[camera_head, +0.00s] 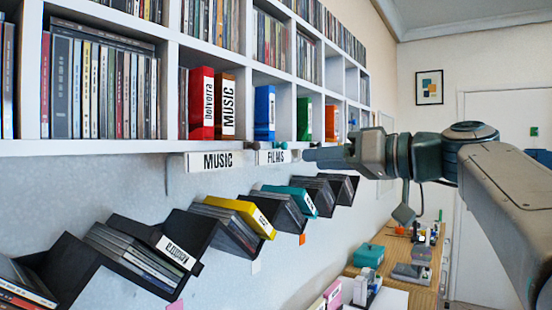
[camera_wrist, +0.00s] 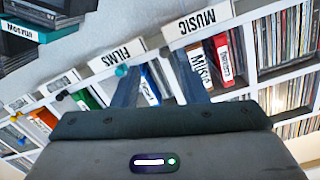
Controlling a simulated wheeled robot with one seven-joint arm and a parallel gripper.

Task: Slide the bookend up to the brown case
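The brown case (camera_head: 227,106), labelled MUSIC, stands upright in a shelf compartment, at the right of the red case (camera_head: 202,103). In the wrist view the brown case (camera_wrist: 199,63) shows upside down, partly behind a finger. My gripper (camera_head: 308,155) is in front of the shelf's lower edge, right of the FILMS label. In the wrist view my gripper (camera_wrist: 155,78) has its two fingers spread, with the blue case visible in the gap beyond them. I see nothing held. I cannot clearly pick out the bookend in either view.
Blue (camera_head: 265,112), green (camera_head: 304,118) and orange (camera_head: 331,122) cases stand in compartments farther right. Small knobs sit by the shelf edge, including a blue one (camera_wrist: 122,70). Slanted dark racks (camera_head: 215,228) of discs hang below. A cluttered wooden table (camera_head: 395,255) stands lower right.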

